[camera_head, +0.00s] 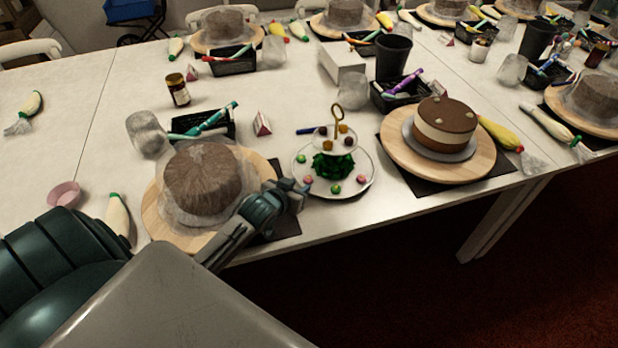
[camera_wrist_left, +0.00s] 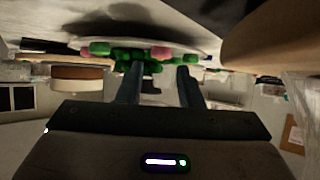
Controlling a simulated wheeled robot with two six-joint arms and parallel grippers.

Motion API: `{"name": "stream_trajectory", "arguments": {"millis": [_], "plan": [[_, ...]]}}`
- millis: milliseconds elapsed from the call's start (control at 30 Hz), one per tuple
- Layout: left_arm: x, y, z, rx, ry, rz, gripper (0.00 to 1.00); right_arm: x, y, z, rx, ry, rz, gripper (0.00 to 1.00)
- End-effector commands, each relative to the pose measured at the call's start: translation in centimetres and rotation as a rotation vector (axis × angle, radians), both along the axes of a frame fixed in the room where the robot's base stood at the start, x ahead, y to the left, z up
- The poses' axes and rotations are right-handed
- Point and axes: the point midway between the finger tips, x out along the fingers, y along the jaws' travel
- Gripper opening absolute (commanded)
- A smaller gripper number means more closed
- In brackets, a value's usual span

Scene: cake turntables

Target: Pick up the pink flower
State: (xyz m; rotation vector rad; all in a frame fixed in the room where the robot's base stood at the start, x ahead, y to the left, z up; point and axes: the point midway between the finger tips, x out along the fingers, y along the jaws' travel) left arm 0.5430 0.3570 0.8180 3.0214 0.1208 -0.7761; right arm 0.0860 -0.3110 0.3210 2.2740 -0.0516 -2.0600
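A pink flower (camera_head: 308,180) lies on the left side of the white lower plate (camera_head: 351,190) of a tiered stand. Another pink one (camera_head: 362,180) lies on the plate's right side. In the left wrist view, one pink flower (camera_wrist_left: 161,52) shows beyond the gap between my fingers, and another pink piece (camera_wrist_left: 84,51) is farther left. My left gripper (camera_head: 303,192) is at the plate's left edge, close to the near-left flower. In the left wrist view its two fingers (camera_wrist_left: 160,72) are apart with nothing between them. My right gripper is not in view.
Green pieces (camera_head: 336,188) lie on the same plate, around a dark green cluster (camera_head: 333,165). A wrapped cake (camera_head: 202,180) on a wooden turntable (camera_head: 160,222) stands left, under my arm. A brown-and-cream cake (camera_head: 444,125) stands right. The table's front edge is close.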

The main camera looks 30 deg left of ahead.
Motion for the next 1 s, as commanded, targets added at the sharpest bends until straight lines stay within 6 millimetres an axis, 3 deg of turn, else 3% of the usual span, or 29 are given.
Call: {"name": "stream_trajectory", "arguments": {"millis": [400,733,900,1000], "plan": [[4.3,0.5,-1.8,-0.001,-0.001,0.0,0.33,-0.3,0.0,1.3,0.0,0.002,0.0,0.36],[4.9,0.5,-2.3,0.0,-0.001,-0.001,0.33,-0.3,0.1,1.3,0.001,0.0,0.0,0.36],[4.8,0.5,-2.3,0.0,-0.001,-0.001,0.05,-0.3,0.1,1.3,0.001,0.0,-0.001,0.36],[4.8,0.5,-2.3,0.0,-0.001,-0.001,0.05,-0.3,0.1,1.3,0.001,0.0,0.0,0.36]]}}
